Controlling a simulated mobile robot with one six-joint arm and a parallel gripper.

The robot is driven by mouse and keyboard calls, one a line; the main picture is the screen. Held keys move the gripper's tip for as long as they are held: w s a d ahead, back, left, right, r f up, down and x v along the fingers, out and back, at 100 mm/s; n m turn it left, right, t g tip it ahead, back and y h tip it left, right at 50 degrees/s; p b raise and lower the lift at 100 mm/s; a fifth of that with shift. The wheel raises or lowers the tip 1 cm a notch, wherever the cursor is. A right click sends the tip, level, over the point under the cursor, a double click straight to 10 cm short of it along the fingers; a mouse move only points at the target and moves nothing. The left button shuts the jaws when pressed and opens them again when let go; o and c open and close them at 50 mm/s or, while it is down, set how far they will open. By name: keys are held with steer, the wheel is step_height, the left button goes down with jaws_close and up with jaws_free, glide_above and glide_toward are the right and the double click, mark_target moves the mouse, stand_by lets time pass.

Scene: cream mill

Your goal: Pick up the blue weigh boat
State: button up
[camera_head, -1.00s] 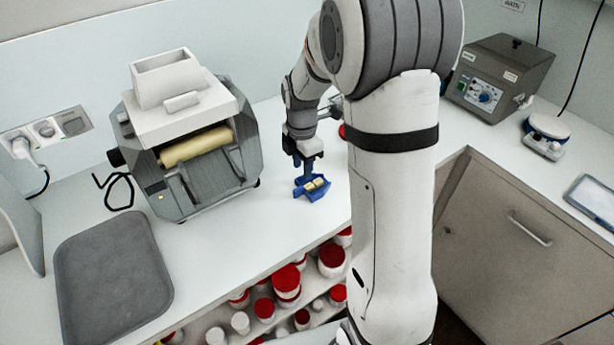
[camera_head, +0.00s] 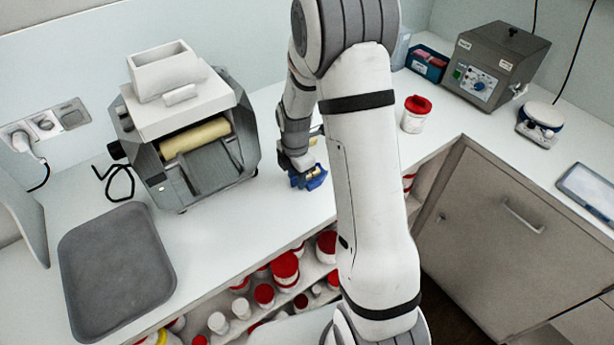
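The grey mill (camera_head: 190,150) with its cream roller stands close left of my gripper. A grey tray (camera_head: 115,265) lies at front left. A red-lidded jar (camera_head: 416,114) stands right of my arm. Lidded jars (camera_head: 285,270) fill the shelf below the worktop edge.

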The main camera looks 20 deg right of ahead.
jaws_close()
stand_by(0.3)
